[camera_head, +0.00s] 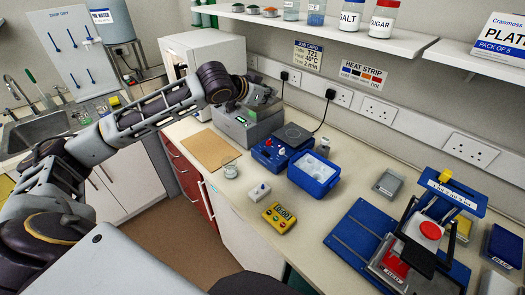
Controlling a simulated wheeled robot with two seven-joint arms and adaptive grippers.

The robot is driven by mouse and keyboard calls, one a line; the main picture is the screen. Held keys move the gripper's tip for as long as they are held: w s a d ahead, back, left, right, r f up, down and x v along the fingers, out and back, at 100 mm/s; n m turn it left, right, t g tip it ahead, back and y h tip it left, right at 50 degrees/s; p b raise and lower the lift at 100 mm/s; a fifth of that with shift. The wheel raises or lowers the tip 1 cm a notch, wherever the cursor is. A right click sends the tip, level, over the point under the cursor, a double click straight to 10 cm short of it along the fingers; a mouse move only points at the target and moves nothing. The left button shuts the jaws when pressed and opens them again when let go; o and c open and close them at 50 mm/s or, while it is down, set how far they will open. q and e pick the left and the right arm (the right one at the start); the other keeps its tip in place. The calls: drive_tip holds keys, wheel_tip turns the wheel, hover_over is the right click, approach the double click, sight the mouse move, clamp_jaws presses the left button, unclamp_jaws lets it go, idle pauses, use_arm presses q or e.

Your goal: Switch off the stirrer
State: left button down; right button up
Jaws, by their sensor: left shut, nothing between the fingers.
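The stirrer appears to be the low blue unit (267,158) in the middle of the bench, with small red and white controls on it and a dark square plate behind. I cannot read the setting of its controls. My left gripper (262,97) is shut and empty. It is above the back of a grey instrument (236,130) with a small green display, behind and to the left of the stirrer, and apart from the stirrer. Its fingertips are small and hard to make out. My right gripper is not in view.
A blue tub (315,181) stands close right of the stirrer. A small white block (259,192), a yellow timer (279,216) and a glass dish (230,171) are in front. A brown board (209,149) lies left. A blue-based press (358,243) fills the right.

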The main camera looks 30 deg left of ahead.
use_arm(q)
drive_tip(key=w+d+r+m+t+h+b, duration=0.1)
drive_tip(key=w+d+r+m+t+b, duration=0.2)
drive_tip(key=r, duration=0.9)
drive_tip(key=w+d+r+m+t+h+b, duration=0.1)
drive_tip(key=w+d+r+m+t+b, duration=0.3)
drive_tip(key=r, duration=0.9)
drive_tip(key=d+r+m+g+h+p, duration=0.1)
drive_tip(key=d+m+g+h+p, duration=0.15)
drive_tip(key=d+m+h, duration=1.1)
wheel_tip(320, 180, down, 25)
drive_tip(key=w+m+g+y, duration=0.2)
drive_tip(key=m+g+y, duration=0.5)
drive_tip(key=m+g, duration=0.45)
drive_tip(key=a+f+m+y, duration=0.3)
drive_tip(key=a+f+y, duration=0.3)
drive_tip(key=a+f, duration=0.35)
drive_tip(key=s+a+f+g+y, duration=0.3)
drive_tip(key=s+a+y, duration=0.3)
drive_tip(key=a, duration=0.6)
drive_tip(key=shift+s+a+g+y+b, duration=0.25)
drive_tip(key=shift+s+g+y+b, duration=0.15)
drive_tip(key=shift+s+g, duration=0.4)
